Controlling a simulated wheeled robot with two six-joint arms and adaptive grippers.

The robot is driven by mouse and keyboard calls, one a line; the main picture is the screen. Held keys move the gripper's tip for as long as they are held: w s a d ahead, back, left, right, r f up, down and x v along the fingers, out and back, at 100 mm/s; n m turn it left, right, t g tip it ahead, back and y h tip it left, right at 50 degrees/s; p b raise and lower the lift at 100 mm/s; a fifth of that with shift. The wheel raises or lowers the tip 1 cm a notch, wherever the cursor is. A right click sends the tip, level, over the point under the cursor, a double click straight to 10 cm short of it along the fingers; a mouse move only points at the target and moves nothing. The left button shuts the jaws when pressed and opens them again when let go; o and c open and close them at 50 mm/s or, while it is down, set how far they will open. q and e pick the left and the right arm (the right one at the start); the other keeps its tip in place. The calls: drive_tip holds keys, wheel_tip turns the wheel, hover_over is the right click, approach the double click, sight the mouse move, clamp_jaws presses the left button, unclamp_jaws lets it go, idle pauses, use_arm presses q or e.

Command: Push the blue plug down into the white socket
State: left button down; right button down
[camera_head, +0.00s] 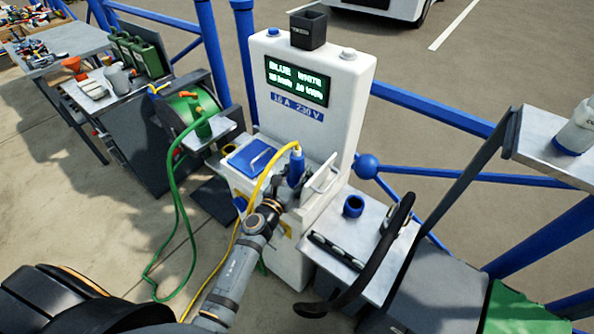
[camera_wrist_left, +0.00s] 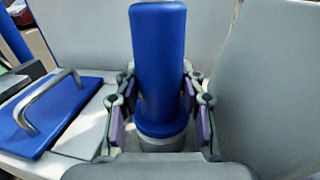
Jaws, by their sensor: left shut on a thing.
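The blue plug (camera_head: 296,167) stands roughly upright at the front of the white pedestal, with a yellow cable (camera_head: 263,172) from its top. In the left wrist view the plug (camera_wrist_left: 158,62) is a thick blue cylinder with a wider collar. A pale grey-white ring (camera_wrist_left: 161,140) shows just below the collar, apparently the white socket's; how deep the plug sits is hidden. My left gripper (camera_head: 288,192) is shut on the plug; its purple-padded fingers (camera_wrist_left: 160,118) flank the lower part. My right gripper is not in view.
A shut blue lid (camera_head: 251,158) with a metal handle lies left of the plug. A raised pale lid (camera_head: 321,176) stands close on its right. The pedestal (camera_head: 342,90) rises behind. A shelf (camera_head: 385,283) with a blue ring (camera_head: 353,206) is at right. A green hose hangs at left.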

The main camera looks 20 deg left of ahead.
sight(294, 179)
use_arm(q)
drive_tip(key=shift+f+b, duration=0.5)
drive_tip(key=shift+b, duration=0.05)
idle(0.6)
drive_tip(key=c, duration=1.1)
unclamp_jaws()
drive_tip(key=shift+f, duration=0.1)
drive_tip(key=shift+s+a+b, duration=0.2)
drive_tip(key=shift+s+b, duration=0.05)
drive_tip(key=shift+s, duration=1)
drive_tip(key=shift+s+a+b, duration=0.2)
drive_tip(key=shift+s, duration=1.05)
drive_tip(key=s, duration=0.2)
drive_tip(key=s+b, duration=0.1)
drive_tip(key=shift+s+a, duration=0.1)
drive_tip(key=shift+a, duration=0.15)
drive_tip(key=s, duration=0.1)
drive_tip(key=b, duration=0.1)
drive_tip(key=s, duration=0.1)
drive_tip(key=shift+s+a, duration=0.25)
drive_tip(key=shift+s, duration=0.1)
